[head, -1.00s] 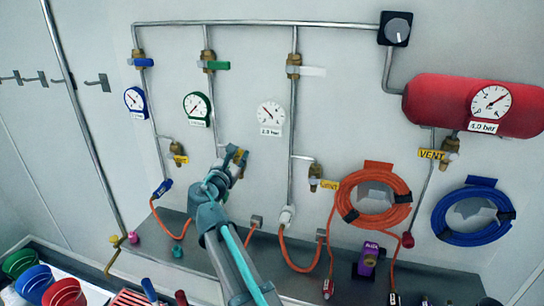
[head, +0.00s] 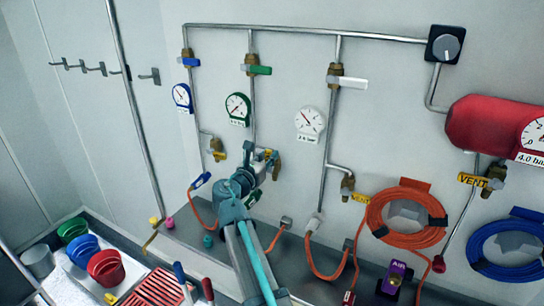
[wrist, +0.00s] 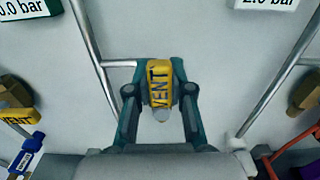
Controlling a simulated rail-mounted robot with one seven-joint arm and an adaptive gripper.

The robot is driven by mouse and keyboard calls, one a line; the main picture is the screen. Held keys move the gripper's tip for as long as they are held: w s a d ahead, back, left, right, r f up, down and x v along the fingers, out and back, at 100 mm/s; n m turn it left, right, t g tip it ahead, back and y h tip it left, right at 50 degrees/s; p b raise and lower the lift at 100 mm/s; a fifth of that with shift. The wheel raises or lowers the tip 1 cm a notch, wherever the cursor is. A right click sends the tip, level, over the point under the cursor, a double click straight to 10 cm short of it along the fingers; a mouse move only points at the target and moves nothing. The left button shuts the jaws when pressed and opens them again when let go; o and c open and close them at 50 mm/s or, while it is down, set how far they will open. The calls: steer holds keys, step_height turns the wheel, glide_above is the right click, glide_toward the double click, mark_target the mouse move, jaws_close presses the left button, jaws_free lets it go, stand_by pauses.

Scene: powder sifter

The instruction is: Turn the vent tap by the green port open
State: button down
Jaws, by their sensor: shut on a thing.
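The vent tap on the green line has a yellow handle marked VENT (wrist: 159,84), seen in the middle of the wrist view. The handle stands upright there, its lettering running vertically, with a grey round end at its bottom. My gripper (wrist: 158,92) is shut on this handle, one finger on each side. In the head view my gripper (head: 267,158) is at the green line, with the brass tap body (head: 276,168) partly showing beside it. A green port (head: 253,198) shows below, partly hidden by my arm. The green gauge (head: 237,108) is above.
The blue line's vent tap (head: 217,150) is to the left, and the white line's vent tap (head: 347,188) to the right. An orange hose coil (head: 405,190) hangs further right. Coloured cups (head: 80,250) stand at lower left. Steel pipes run close beside my gripper.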

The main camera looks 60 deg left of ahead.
steer(key=c, duration=1)
jaws_free()
steer(key=v, duration=1.2)
